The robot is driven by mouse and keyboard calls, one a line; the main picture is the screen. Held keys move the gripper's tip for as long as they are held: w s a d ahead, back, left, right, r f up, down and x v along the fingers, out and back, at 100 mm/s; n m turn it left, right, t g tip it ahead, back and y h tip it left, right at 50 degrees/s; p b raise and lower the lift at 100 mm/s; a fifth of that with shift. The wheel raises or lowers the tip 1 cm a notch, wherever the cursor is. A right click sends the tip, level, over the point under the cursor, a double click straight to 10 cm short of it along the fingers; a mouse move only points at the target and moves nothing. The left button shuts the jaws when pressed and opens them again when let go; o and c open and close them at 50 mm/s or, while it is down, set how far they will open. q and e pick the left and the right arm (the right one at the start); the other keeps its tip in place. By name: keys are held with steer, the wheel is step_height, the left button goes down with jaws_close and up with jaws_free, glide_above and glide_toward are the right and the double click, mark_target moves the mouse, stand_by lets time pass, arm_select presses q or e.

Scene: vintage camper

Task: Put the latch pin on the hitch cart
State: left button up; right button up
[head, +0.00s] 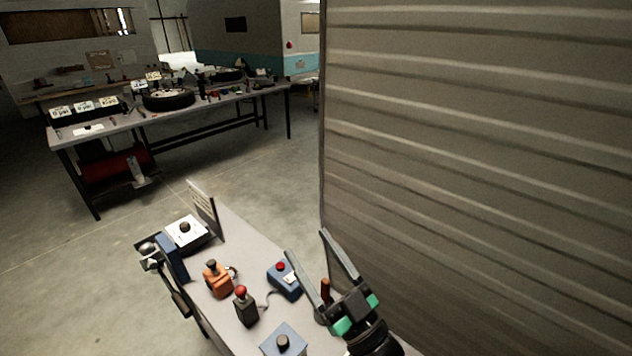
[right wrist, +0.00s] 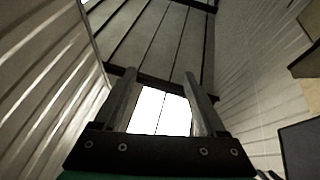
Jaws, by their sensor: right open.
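The cart with the pale grey top (head: 240,222), which I take for the hitch cart, stands in the lower middle of the head view. My right gripper (head: 306,243) is above its right side, fingers apart, with nothing between them. A small upright thing with a brown top (head: 325,287) shows close to the gripper, partly hidden by it. I cannot tell which thing is the latch pin. The right wrist view shows the open fingers (right wrist: 162,90) with only wall, panels and a bright opening beyond. My left gripper is not in view.
On the cart are an orange piece (head: 217,281), a black post with red knob (head: 245,308), a blue red-button box (head: 285,283), a blue knobbed box (head: 283,341) and a white-topped block (head: 186,232). A ribbed wall (head: 470,150) bounds the right. A workbench (head: 215,100) stands behind.

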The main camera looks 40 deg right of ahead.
steer(key=s+a+r+t+y, duration=0.1)
steer(key=s+a+r, duration=0.1)
steer(key=r, duration=0.7)
steer(key=s+a+r+t+y, duration=0.1)
steer(key=s+a+r, duration=0.1)
steer(key=r, duration=0.8)
steer(key=s+a+r+t+y, duration=0.1)
steer(key=s+a+r+t, duration=0.1)
steer(key=r, duration=0.8)
steer(key=shift+s+a+n+y, duration=0.3)
steer(key=shift+s+a+n, duration=0.15)
steer(key=shift+s, duration=0.4)
